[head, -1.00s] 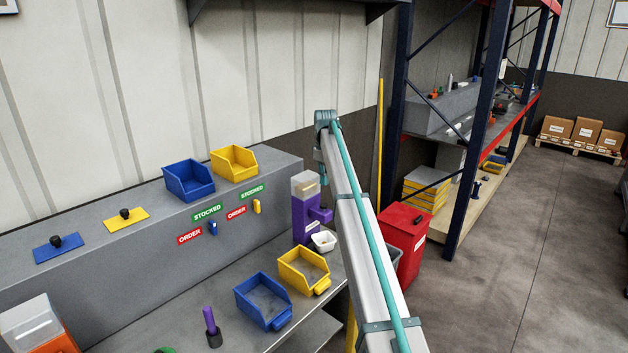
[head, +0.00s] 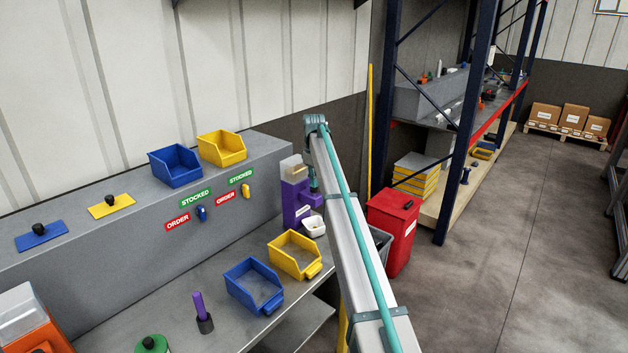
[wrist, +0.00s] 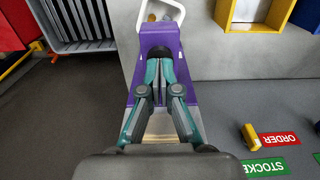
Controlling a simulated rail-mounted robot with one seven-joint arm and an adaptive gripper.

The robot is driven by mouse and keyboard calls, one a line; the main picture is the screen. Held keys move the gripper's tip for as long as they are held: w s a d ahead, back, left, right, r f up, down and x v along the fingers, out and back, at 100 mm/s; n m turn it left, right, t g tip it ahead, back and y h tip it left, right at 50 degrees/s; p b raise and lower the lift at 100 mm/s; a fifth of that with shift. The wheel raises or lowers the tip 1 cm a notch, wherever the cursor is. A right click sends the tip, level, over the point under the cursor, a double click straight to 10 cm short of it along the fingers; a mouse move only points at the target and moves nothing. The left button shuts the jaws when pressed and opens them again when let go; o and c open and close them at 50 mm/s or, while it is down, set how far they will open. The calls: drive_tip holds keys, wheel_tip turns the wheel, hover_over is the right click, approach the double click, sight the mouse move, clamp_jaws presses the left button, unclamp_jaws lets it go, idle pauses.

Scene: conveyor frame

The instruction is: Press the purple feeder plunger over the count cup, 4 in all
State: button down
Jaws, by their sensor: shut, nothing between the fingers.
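My gripper (wrist: 159,53) is shut and empty, pointing down at the feeder's projecting purple part, which seems to be the plunger. The fingertips hide its middle, and I cannot tell whether they touch it. In the head view my gripper (head: 313,184) is partly behind my arm. The white count cup (head: 315,226) sits in front of the feeder; its rim shows at the wrist view's top edge (wrist: 178,8), with small brownish pieces inside.
A yellow bin (head: 294,256) and a blue bin (head: 253,286) stand on the bench left of the cup. More bins (head: 175,166) sit on the grey ledge above ORDER and STOCKED labels. A red bin (head: 396,230) stands on the floor to the right.

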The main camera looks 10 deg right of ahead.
drive_tip(key=shift+f, duration=0.15)
drive_tip(key=shift+f, duration=0.95)
drive_tip(key=shift+r, duration=0.1)
drive_tip(key=shift+r+p, duration=1.05)
drive_tip(key=shift+r, duration=2)
